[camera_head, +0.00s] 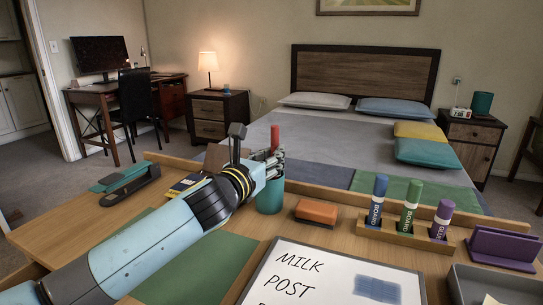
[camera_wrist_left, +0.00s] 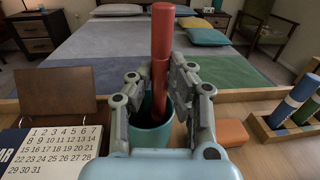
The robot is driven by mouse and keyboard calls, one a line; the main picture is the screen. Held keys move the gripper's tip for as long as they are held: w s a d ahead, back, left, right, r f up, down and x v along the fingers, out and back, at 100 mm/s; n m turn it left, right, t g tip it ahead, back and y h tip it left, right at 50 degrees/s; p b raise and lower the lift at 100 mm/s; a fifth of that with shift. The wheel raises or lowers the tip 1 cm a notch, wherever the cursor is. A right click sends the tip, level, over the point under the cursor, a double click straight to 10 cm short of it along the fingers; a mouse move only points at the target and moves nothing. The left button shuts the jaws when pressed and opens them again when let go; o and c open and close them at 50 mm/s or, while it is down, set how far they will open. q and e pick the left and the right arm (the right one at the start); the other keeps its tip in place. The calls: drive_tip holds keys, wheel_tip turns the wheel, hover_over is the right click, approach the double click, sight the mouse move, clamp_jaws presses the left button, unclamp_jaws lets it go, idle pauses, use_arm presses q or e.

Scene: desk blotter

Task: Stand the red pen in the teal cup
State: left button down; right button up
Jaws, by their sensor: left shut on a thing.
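The red pen (camera_head: 275,138) is upright in my left gripper (camera_head: 272,160), its upper part sticking up above the fingers. In the left wrist view, the red pen (camera_wrist_left: 162,40) stands between the two fingers of my left gripper (camera_wrist_left: 159,85), which is shut on it. The teal cup (camera_head: 270,198) stands on the desk directly below the gripper. In the left wrist view, the pen's lower end reaches down at the mouth of the teal cup (camera_wrist_left: 150,140); the fingers partly hide the cup, and how deep the pen goes cannot be told. My right gripper is not in view.
An orange block (camera_head: 317,212) lies right of the cup. A wooden rack (camera_head: 400,236) with board markers and a glue stick stands further right. A whiteboard (camera_head: 330,278) lies in front. A calendar (camera_wrist_left: 50,140) and a teal stapler (camera_head: 125,178) are to the left.

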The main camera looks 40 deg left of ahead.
use_arm(q)
drive_tip(key=c, duration=1.2)
unclamp_jaws()
drive_tip(key=shift+s+a+f, duration=0.1)
drive_tip(key=shift+s+f, duration=0.05)
drive_tip(key=shift+f, duration=0.5)
drive_tip(key=s, duration=0.4)
drive_tip(key=s+d, duration=0.1)
drive_tip(key=s, duration=0.2)
drive_tip(key=s+r, duration=0.1)
drive_tip(key=s, duration=0.3)
drive_tip(key=shift+s+d+r, duration=0.1)
drive_tip(key=shift+s+d, duration=0.25)
drive_tip(key=shift+d, duration=0.05)
